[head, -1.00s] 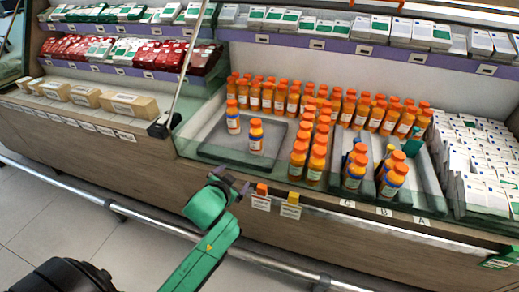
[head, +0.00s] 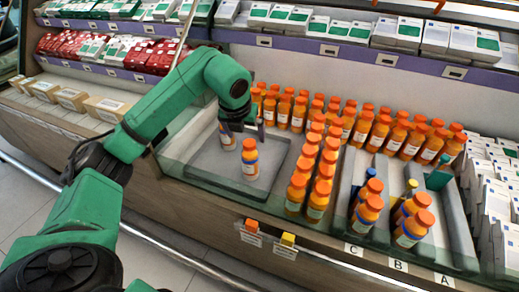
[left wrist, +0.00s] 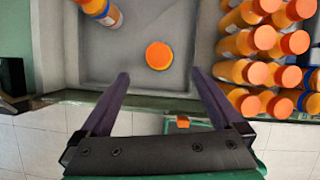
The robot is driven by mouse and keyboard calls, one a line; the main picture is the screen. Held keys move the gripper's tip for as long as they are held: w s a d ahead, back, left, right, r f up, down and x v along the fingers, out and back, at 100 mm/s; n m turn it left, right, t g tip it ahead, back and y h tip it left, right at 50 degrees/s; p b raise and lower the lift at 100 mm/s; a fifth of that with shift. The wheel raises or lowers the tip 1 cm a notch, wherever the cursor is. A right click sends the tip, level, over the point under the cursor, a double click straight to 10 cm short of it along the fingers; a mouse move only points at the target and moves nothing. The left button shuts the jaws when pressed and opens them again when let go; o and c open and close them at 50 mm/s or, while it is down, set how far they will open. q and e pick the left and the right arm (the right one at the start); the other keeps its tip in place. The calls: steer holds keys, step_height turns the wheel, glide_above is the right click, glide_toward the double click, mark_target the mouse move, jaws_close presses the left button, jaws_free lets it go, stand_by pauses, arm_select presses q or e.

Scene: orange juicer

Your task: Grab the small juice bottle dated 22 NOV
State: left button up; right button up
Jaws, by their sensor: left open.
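Two small orange juice bottles with orange caps and blue-and-white labels stand on the grey tray (head: 205,160) at the left of the display. The nearer bottle (head: 250,163) is upright; its cap (left wrist: 159,55) shows between my fingertips in the left wrist view. The other bottle (head: 227,142) is partly behind my gripper, and shows at the upper left in the left wrist view (left wrist: 103,12). No date is readable. My left gripper (head: 242,132) is open and empty, above and close behind the nearer bottle in the head view. My right gripper is not in view.
Rows of orange bottles (head: 310,165) stand close right of the tray. A glass front edge (left wrist: 150,123) borders the display. White boxes (head: 495,200) fill the right; shelves run behind.

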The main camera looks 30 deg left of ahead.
mark_target(248, 150)
arm_select(q)
steer(key=x, duration=0.3)
steer(key=s+x, duration=0.1)
steer(key=x, duration=0.2)
steer(key=shift+f, duration=0.35)
steer(key=x, duration=0.6)
steer(key=shift+w+f, duration=0.1)
steer(key=shift+f, duration=0.15)
steer(key=shift+w+f, duration=0.15)
steer(key=c, duration=0.7)
jaws_close()
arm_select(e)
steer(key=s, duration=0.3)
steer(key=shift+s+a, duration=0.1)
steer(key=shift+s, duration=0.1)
